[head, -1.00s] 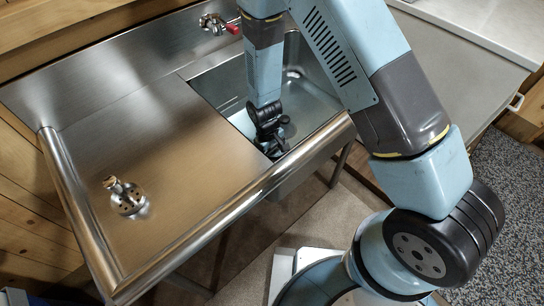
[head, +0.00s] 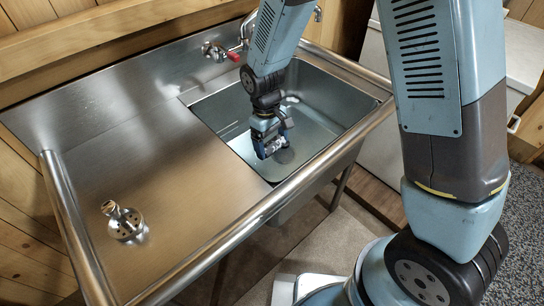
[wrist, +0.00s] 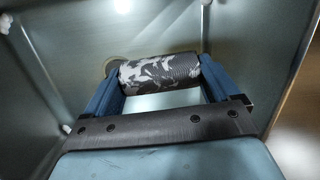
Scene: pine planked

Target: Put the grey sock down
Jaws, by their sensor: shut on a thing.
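The grey sock (wrist: 160,72) is a rolled bundle with a mottled dark-and-light grey pattern. In the wrist view it lies crosswise between the two blue fingers of my gripper (wrist: 158,66), which is shut on its ends. In the head view my gripper (head: 270,146) hangs down into the sink basin (head: 325,95). The sock is small there and partly hidden by the fingers. I cannot tell whether it touches the basin floor.
The flat steel drainboard (head: 150,165) is left of the basin, with a metal drain fitting (head: 124,222) near its front left. A tap with a red handle (head: 232,55) is behind. A raised rounded rim (head: 250,215) runs along the front.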

